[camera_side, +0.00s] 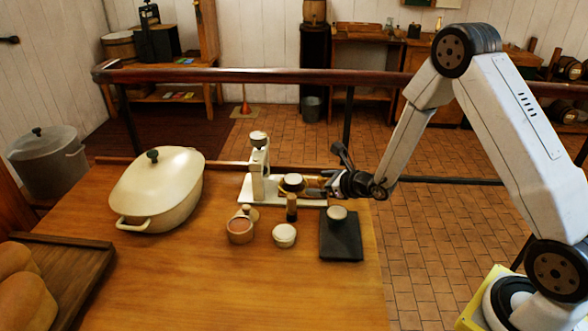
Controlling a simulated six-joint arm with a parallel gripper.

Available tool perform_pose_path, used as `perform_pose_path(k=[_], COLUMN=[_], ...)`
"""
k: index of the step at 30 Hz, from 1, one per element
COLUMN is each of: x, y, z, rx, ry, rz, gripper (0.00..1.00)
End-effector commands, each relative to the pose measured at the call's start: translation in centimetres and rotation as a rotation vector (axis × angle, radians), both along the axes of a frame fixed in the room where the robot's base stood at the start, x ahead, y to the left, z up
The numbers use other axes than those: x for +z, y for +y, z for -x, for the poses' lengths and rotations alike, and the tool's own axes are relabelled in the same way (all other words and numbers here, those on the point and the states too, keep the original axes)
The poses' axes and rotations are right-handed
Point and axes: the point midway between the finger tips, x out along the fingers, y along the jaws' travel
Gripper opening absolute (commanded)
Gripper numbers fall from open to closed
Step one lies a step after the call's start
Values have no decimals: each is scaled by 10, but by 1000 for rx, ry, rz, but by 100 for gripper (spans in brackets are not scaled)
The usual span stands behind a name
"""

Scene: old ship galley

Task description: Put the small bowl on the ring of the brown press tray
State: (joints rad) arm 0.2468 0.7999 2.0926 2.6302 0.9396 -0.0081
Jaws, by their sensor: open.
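A pale press (258,178) stands on a white base near the far edge of the table. Its brown tray (284,190) is at the right of its column. A small pale bowl-like piece (292,181) appears to rest on this tray; its contact with the ring is too small to tell. My gripper (318,187) is open just right of it, reaching in from the right with its fingers low near the tray. Whether the fingers touch the piece cannot be told. Another small white bowl (285,236) stands on the table in front of the press.
A brown-filled pot (239,231), a dark upright cylinder (292,208) and a black slab (341,245) bearing a small pale cup (337,213) stand close by. A large lidded cream pot (160,190) is at left, a bread board (80,265) at front left. The front middle table is clear.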

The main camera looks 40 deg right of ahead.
Motion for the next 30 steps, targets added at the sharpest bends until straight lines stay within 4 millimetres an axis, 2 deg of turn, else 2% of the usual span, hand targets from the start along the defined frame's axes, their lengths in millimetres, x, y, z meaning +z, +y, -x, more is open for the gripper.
perform_pose_path(k=[8, 15, 22, 30], x=[16, 26, 32, 35], y=[51, 90, 111, 116], z=[24, 62, 105, 152], rx=[315, 638, 934, 1260], ry=[41, 78, 104, 114], rz=[117, 274, 457, 708], gripper=[100, 100, 100, 100])
